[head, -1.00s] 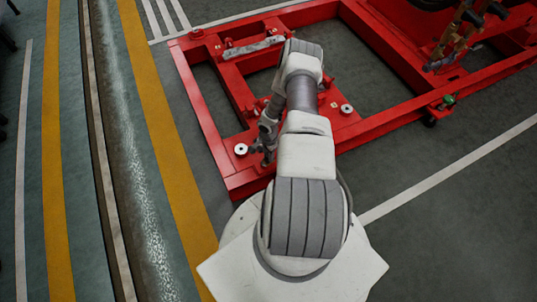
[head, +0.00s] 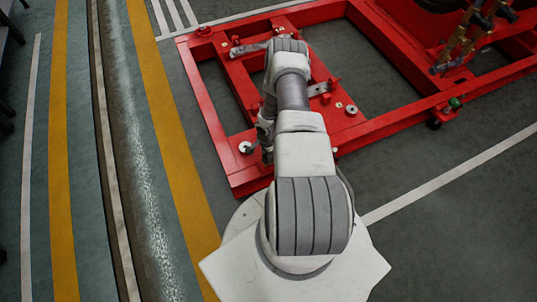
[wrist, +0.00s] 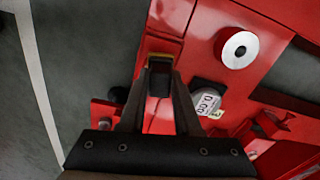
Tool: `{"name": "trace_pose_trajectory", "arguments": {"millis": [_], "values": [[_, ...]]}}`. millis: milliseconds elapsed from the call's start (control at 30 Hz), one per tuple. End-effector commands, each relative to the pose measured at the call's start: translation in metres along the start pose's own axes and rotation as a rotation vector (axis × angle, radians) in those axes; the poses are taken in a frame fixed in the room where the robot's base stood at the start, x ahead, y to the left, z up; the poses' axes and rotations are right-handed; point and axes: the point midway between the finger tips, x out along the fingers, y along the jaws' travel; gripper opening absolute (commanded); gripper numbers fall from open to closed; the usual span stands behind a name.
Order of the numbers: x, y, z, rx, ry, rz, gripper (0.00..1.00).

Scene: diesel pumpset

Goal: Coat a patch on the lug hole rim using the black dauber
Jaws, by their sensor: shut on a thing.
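My gripper (wrist: 160,78) points down over the red frame in the wrist view, its two dark fingers close together. They are shut on a small black piece (wrist: 160,66) with a tan edge, which appears to be the black dauber. A white ring with a dark centre hole (wrist: 239,49), possibly the lug hole rim, lies on a red plate to the upper right, apart from the fingertips. In the head view my gripper (head: 266,154) is low and mostly hidden by my arm, just right of a white ring (head: 246,147).
The red frame (head: 215,115) has raised rails and open gaps. Another white ring (head: 351,109) lies right of my arm. A grey round labelled piece (wrist: 207,102) sits right of the fingers. Grey bars (head: 248,48) cross the frame behind. Dark floor (head: 420,160) is clear at right.

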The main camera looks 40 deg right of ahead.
Motion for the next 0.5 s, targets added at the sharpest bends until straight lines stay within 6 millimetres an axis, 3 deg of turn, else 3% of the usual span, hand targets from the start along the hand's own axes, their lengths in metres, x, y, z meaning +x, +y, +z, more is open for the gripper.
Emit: {"name": "trace_pose_trajectory", "arguments": {"millis": [233,500], "values": [[0.0004,-0.0004,0.0066,-0.001,-0.004,0.000,0.00],[-0.0011,0.0010,-0.0026,0.001,-0.002,-0.001,0.00]]}}
